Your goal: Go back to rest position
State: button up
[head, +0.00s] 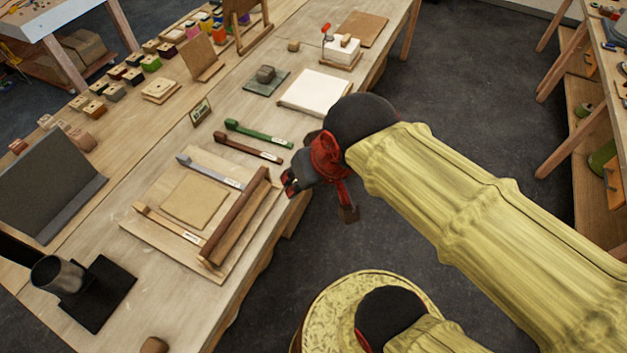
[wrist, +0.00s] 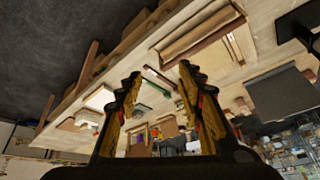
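My gripper (head: 290,182) is just off the front edge of the workbench in the head view, beside a wooden board (head: 145,226) that carries several bars. In the wrist view my gripper (wrist: 160,76) has its two fingers spread apart with nothing between them. My arm with its yellow covering reaches in from the lower right of the head view. On the board, a thick brown bar (head: 238,212) lies along the near side, with a grey bar (head: 210,172) and a tan bar (head: 168,223) around a tan square sheet (head: 195,198).
The workbench (head: 225,85) runs diagonally through the head view. A green bar (head: 258,133) and a dark brown bar (head: 248,148) lie beyond the board. A white block (head: 315,92) sits farther along. Dark floor (head: 470,70) is open to the right, up to another bench.

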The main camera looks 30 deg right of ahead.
jog(key=shift+s+d+r+n, duration=0.1)
jog(key=shift+s+d+n, duration=0.15)
jog(key=shift+s, duration=0.2)
jog(key=shift+s+d+r+n, duration=0.1)
jog(key=shift+s+n, duration=0.15)
jog(key=shift+s, duration=0.15)
jog(key=shift+f, duration=0.1)
notch_tip(320, 180, down, 7)
jog(key=b, duration=0.6)
jog(key=shift+b, duration=0.4)
